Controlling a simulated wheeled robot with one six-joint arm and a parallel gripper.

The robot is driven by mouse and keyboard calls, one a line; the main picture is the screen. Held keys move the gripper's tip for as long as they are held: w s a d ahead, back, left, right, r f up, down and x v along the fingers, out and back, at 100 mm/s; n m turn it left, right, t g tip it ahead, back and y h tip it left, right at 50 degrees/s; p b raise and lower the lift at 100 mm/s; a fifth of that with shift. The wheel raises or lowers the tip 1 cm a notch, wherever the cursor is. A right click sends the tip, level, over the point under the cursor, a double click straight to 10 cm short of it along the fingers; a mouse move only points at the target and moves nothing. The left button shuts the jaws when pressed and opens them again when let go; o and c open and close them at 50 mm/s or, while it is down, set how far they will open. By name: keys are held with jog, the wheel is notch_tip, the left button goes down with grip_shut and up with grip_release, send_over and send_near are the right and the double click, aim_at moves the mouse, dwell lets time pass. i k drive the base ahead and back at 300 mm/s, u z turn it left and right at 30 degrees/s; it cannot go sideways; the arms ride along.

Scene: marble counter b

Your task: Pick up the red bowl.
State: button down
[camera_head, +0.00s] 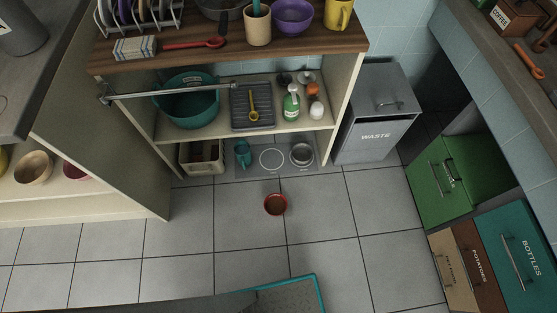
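A small red bowl (275,205) stands upright on the grey tiled floor, in front of the open shelf unit. It looks empty, and nothing touches it. My gripper is not in view. A second, dark pinkish-red bowl (77,172) sits on a low shelf at the left, partly hidden by the cabinet side.
Behind the red bowl, the open shelf unit (281,134) holds a green tub (190,101), a grey tray and bottles. A grey waste bin (378,115) stands right of it. Drawers line the right side. Something teal-edged (318,290) lies at the bottom. Floor around the bowl is clear.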

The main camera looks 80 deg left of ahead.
aim_at(275, 204)
jog(key=u, duration=2.25)
jog(key=k, duration=1.6)
jog(key=u, duration=0.95)
jog(key=i, duration=1.7)
jog(key=z, duration=0.75)
jog(key=i, duration=0.2)
jog(key=z, duration=0.35)
